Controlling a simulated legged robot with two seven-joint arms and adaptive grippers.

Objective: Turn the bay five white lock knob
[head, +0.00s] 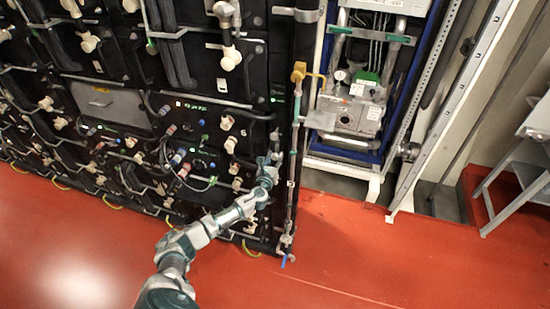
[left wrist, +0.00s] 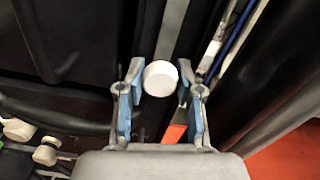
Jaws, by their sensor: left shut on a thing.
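In the head view my left arm reaches up from the bottom, and its gripper (head: 272,160) is at the right side of the black battery rack (head: 262,192). In the left wrist view the round white lock knob (left wrist: 160,78) sits between the two blue-padded fingers of my left gripper (left wrist: 160,98). The gripper is shut on the knob. In the head view the gripper hides this knob. I cannot read a bay number. My right gripper is in neither view.
Other white knobs (head: 231,58) and grey handles stand out across the rack. A vertical pipe (head: 294,165) with a blue-handled valve runs close right of the gripper. A blue-framed unit (head: 355,105) stands farther right. The red floor (head: 90,250) in front is clear.

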